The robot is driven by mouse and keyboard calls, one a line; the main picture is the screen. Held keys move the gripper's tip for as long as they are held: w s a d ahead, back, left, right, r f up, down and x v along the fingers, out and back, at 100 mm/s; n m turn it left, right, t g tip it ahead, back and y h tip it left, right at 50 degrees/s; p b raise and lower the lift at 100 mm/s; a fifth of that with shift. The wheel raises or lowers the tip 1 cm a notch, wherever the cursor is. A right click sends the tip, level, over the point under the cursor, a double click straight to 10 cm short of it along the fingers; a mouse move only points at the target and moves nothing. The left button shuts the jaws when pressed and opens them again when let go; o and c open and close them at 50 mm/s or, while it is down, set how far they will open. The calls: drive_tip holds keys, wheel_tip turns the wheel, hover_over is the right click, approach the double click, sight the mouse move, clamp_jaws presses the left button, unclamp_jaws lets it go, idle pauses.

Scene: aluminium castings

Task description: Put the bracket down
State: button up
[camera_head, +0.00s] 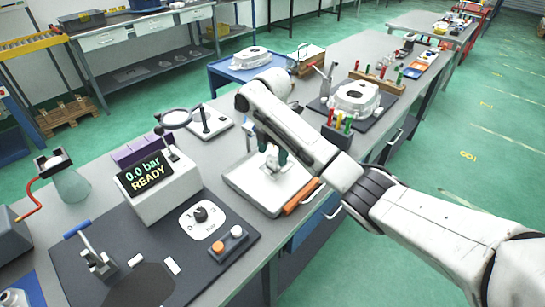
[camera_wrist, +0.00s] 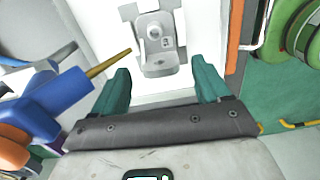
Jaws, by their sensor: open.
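The bracket (camera_wrist: 156,58) is a light grey metal part with a round boss and an upright plate. In the wrist view it rests on a white surface, just beyond and between my fingertips. My gripper (camera_wrist: 162,72) has two teal fingers spread apart, with gaps between them and the bracket. In the head view my gripper (camera_head: 272,158) points down over a pale tray (camera_head: 243,182) on the grey workbench. My arm and fingers hide most of the bracket there.
A blue tool with a brass tip (camera_wrist: 60,98) lies left of the fingers in the wrist view. An orange bar (camera_head: 301,196) lines the tray's right edge. A pressure tester (camera_head: 158,188) stands left of the tray. Coloured-handled tools (camera_head: 338,122) and a casting (camera_head: 357,97) stand behind.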

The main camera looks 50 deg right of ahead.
sight(272, 156)
wheel_tip(272, 156, up, 10)
drive_tip(key=p, duration=0.3)
drive_tip(key=shift+r+p, duration=0.25)
drive_tip(key=shift+p, duration=0.1)
